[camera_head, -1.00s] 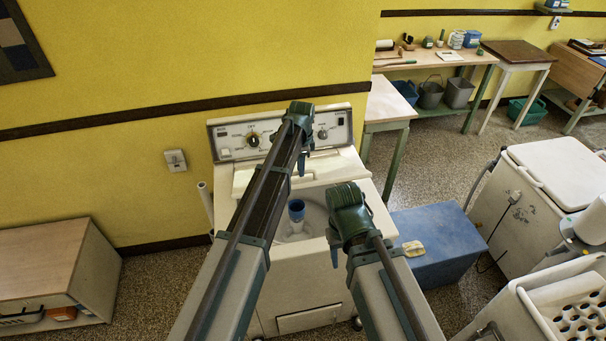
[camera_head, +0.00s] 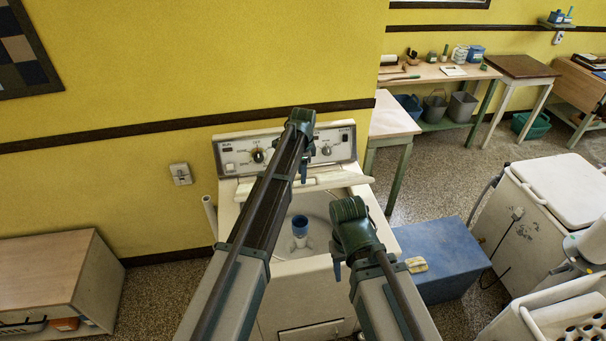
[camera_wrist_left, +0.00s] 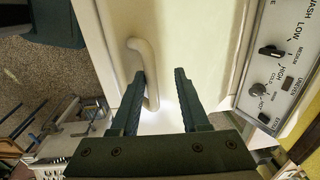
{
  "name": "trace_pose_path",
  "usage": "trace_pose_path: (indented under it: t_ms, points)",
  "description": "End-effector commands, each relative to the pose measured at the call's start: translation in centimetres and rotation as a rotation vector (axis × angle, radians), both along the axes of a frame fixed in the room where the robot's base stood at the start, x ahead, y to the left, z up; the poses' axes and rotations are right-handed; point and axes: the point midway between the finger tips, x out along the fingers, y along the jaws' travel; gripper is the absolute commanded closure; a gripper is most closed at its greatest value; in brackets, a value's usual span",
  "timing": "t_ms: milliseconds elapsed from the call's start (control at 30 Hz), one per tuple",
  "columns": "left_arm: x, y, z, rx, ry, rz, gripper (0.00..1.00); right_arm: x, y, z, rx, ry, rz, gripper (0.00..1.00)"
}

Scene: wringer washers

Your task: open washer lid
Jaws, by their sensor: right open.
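The white washer (camera_head: 298,277) stands against the yellow wall. Its lid (camera_head: 332,181) is raised and tilted up at the back, near the control panel (camera_head: 245,153), and the tub with a blue-topped agitator (camera_head: 300,226) shows below. In the left wrist view, the lid's curved handle (camera_wrist_left: 143,62) reaches between the fingers of my left gripper (camera_wrist_left: 158,85), close to one finger. The fingers are apart. In the head view, my left gripper (camera_head: 304,172) is at the lid, partly hidden by its arm. My right gripper (camera_head: 337,268) is over the washer's front right, its fingers mostly hidden.
A blue chest (camera_head: 440,255) with a yellow item on top stands right of the washer. A white appliance (camera_head: 535,215) stands further right. A low cabinet (camera_head: 50,280) is at the left. Tables (camera_head: 395,120) line the back wall. Some speckled floor between is clear.

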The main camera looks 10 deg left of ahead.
Motion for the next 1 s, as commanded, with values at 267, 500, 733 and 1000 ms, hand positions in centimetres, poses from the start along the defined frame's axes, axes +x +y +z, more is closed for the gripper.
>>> trace_pose_path:
  t_ms: [267, 500, 733, 1000]
  points:
    - [-0.2, -0.2, 0.0, -0.001, 0.002, -0.001, 0.52, 0.0, 0.0, 0.0, 0.000, 0.000, 0.000, 0.50]
    - [-0.9, -0.4, -0.8, -0.003, 0.003, -0.002, 0.52, 0.0, 0.0, -0.8, 0.000, 0.000, 0.000, 0.50]
    - [-3.4, -1.2, -4.0, -0.003, 0.004, -0.003, 0.52, 0.0, 0.0, -4.0, 0.000, 0.000, 0.000, 0.50]
    - [-6.2, -2.1, -8.2, -0.004, 0.005, -0.003, 0.52, 0.0, 0.0, -8.2, 0.000, 0.000, 0.000, 0.50]
